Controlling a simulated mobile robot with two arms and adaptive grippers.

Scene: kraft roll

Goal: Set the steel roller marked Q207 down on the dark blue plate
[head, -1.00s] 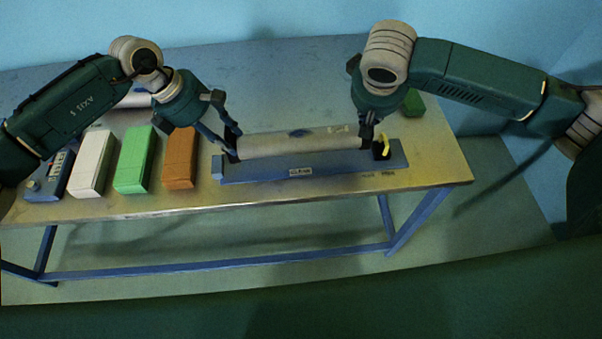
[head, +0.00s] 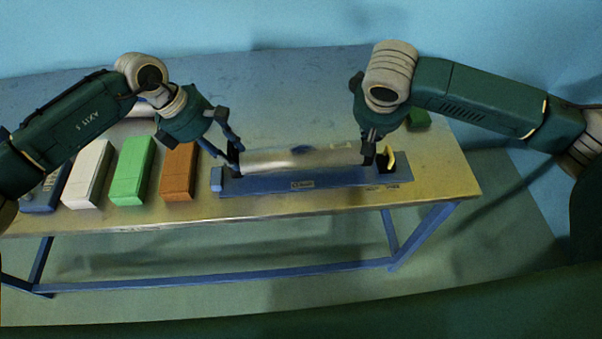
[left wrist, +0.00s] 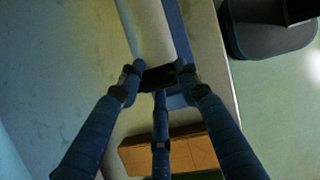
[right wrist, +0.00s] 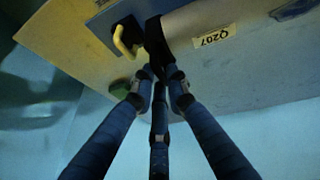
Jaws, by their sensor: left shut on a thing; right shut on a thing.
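The steel roller (head: 300,159) is a long grey cylinder lying level along the table. In the right wrist view a pale Q207 label (right wrist: 215,36) shows by its black end. My left gripper (head: 237,168) is shut on the roller's left end and my right gripper (head: 372,155) on its right end. The left wrist view shows the left fingers around a black end piece (left wrist: 158,77). A long blue plate-like base (head: 260,187), with a small label on its front, lies directly below the roller. I cannot tell whether roller and base touch.
Orange (head: 179,170), green (head: 133,170) and white (head: 88,173) blocks stand left of the base. A green object (head: 418,119) lies behind the right gripper. The table's front edge is close.

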